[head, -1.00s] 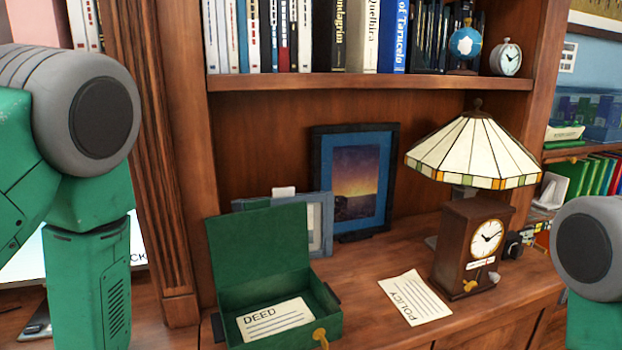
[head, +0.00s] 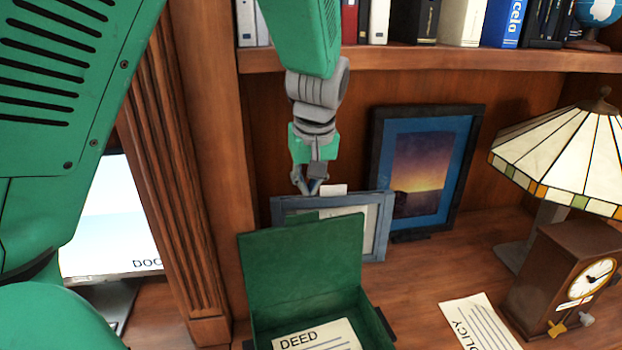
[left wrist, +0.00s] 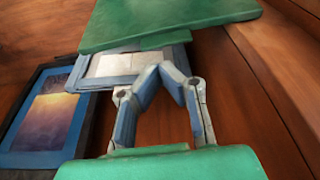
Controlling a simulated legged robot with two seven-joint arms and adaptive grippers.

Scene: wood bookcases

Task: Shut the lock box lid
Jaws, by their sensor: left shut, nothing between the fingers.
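The green lock box (head: 378,318) stands on the desk with its lid (head: 302,272) raised, tilted up at the back. A paper marked DEED (head: 316,338) lies inside it. The box's front is cut off by the frame's lower edge. My left gripper (head: 309,190) is shut and empty, pointing down above and behind the lid, near the top of the grey-blue frame. In the left wrist view, the shut fingertips (left wrist: 172,72) show below the green lid (left wrist: 165,22), apart from it as far as I can tell. My right gripper is not in view.
A grey-blue picture frame (head: 376,228) stands right behind the lid. A sunset picture (head: 420,175) leans at the back wall. A policy paper (head: 480,322), a clock (head: 565,280) and a lamp (head: 570,150) are to the right. A shelf (head: 420,60) runs above.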

